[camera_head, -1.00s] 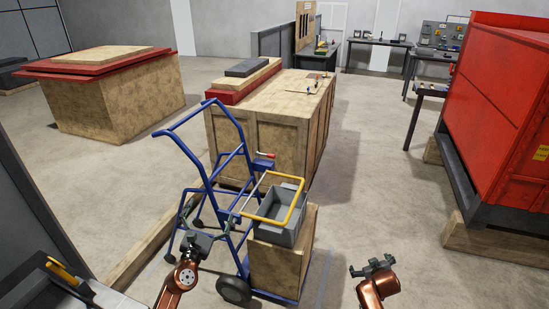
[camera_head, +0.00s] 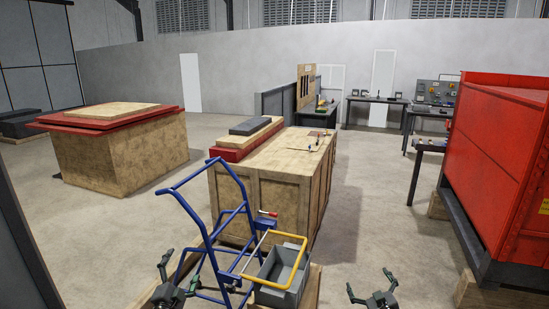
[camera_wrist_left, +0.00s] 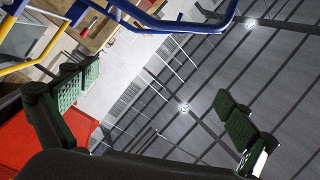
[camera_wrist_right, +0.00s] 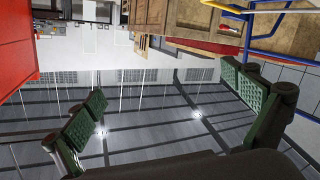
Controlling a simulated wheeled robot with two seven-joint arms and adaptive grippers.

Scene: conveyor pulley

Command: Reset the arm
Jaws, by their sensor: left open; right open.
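My left gripper (camera_head: 180,277) is at the bottom of the head view, just left of the blue hand truck (camera_head: 212,225). Its green-padded fingers (camera_wrist_left: 155,110) are spread wide and empty in the left wrist view. My right gripper (camera_head: 372,294) is at the bottom right of the head view, over open floor and apart from the cart. Its fingers (camera_wrist_right: 165,105) are also spread and empty in the right wrist view. Both wrist views look toward the far wall and ceiling. The lower parts of both arms are below the head view.
A grey bin (camera_head: 282,275) with a yellow handle (camera_head: 289,241) stands by the hand truck. A large wooden crate (camera_head: 268,195) stands behind it. A red machine (camera_head: 497,150) stands at the right. Floor (camera_head: 375,215) between crate and machine is clear.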

